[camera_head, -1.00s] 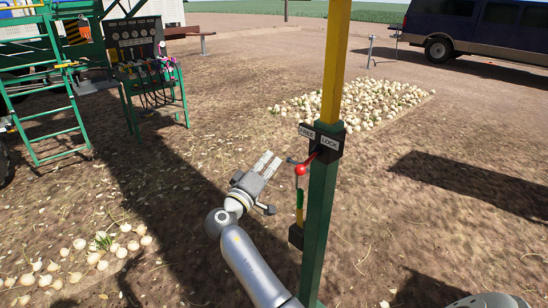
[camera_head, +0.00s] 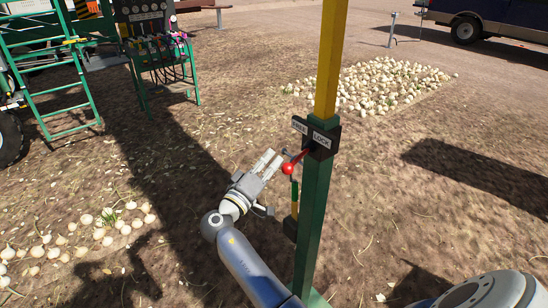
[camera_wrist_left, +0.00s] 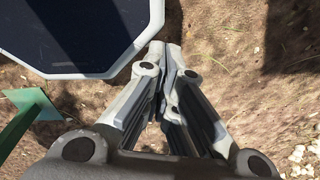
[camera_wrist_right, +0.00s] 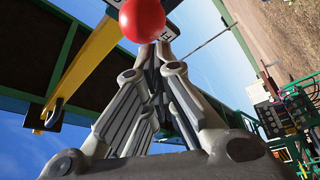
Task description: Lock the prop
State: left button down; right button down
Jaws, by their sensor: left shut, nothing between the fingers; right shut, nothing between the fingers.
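The prop is an upright post (camera_head: 316,205), green below and yellow above. A black plate (camera_head: 325,138) on it reads FREE on the left and LOCK on the right. A lever with a red ball knob (camera_head: 288,168) sticks out to the left, below FREE. My right gripper (camera_head: 274,160) is shut and empty, its tips just left of the knob. In the right wrist view the knob (camera_wrist_right: 142,18) shows just beyond the shut fingers (camera_wrist_right: 163,52); contact cannot be told. My left gripper (camera_wrist_left: 172,52) is shut and empty over bare soil.
An onion heap (camera_head: 385,84) lies behind the post, and loose onions (camera_head: 75,240) lie at lower left. A green ladder (camera_head: 52,80) and a hose panel (camera_head: 155,45) stand at back left. Open soil surrounds the post.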

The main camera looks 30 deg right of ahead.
pick_arm(q)
jog(key=shift+w+f+b, duration=0.3)
jog(key=shift+w+b, duration=0.05)
jog(key=shift+w, duration=0.35)
pick_arm(e)
jog(key=s+t, duration=0.1)
jog(key=s+n+t+y, duration=0.1)
jog(key=n+t, duration=0.1)
jog(key=shift+s+d+r+y, duration=0.1)
jog(key=shift+s+d+y, duration=0.2)
jog(key=shift+s, duration=0.1)
pick_arm(q)
jog(key=shift+d, duration=0.1)
pick_arm(e)
jog(key=shift+w, duration=0.1)
